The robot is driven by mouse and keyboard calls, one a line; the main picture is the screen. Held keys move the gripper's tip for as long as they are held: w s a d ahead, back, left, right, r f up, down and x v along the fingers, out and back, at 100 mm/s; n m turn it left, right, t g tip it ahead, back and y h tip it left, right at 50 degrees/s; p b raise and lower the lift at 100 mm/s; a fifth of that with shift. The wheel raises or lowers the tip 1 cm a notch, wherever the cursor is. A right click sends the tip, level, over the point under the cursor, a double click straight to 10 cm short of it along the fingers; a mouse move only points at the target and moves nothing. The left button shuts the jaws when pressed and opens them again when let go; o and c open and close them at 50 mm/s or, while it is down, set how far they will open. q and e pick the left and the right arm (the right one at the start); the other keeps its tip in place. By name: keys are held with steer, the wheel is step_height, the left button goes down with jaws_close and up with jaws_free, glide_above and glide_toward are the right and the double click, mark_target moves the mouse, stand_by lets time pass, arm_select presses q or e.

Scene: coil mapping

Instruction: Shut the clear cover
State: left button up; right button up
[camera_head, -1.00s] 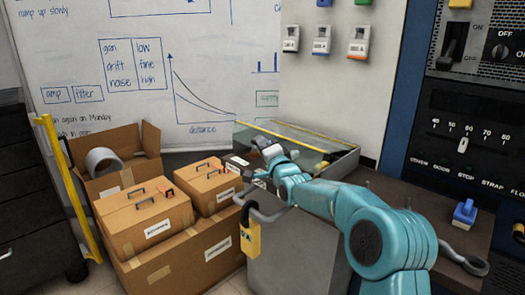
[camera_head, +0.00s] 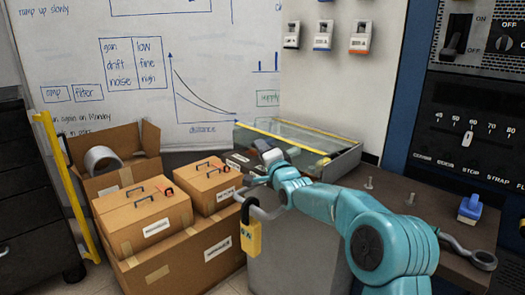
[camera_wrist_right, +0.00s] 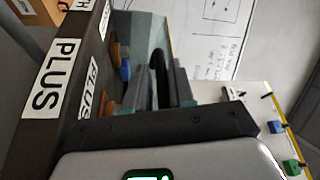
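The clear cover (camera_head: 290,137) is a glassy panel with a yellow strip, on a grey-framed case at the back of the bench in the head view. It looks low over the case, but I cannot tell whether it is fully shut. My right gripper (camera_head: 264,152) is at the case's near left edge, partly hidden by its own wrist. In the right wrist view, its fingers (camera_wrist_right: 160,92) stand a little apart, with a dark shape between or behind them. I cannot tell whether they hold it. My left gripper is out of view.
Cardboard boxes (camera_head: 143,222) with handles are stacked left of the bench. A yellow padlock (camera_head: 251,238) hangs on a grey loop near my right arm. A bench top (camera_head: 390,195) carries small bolts and a blue block (camera_head: 470,208). A PLUS label (camera_wrist_right: 55,75) is close in the wrist view.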

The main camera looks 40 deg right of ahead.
steer(key=shift+s, duration=0.15)
steer(key=v, duration=1.6)
steer(key=shift+a, duration=0.1)
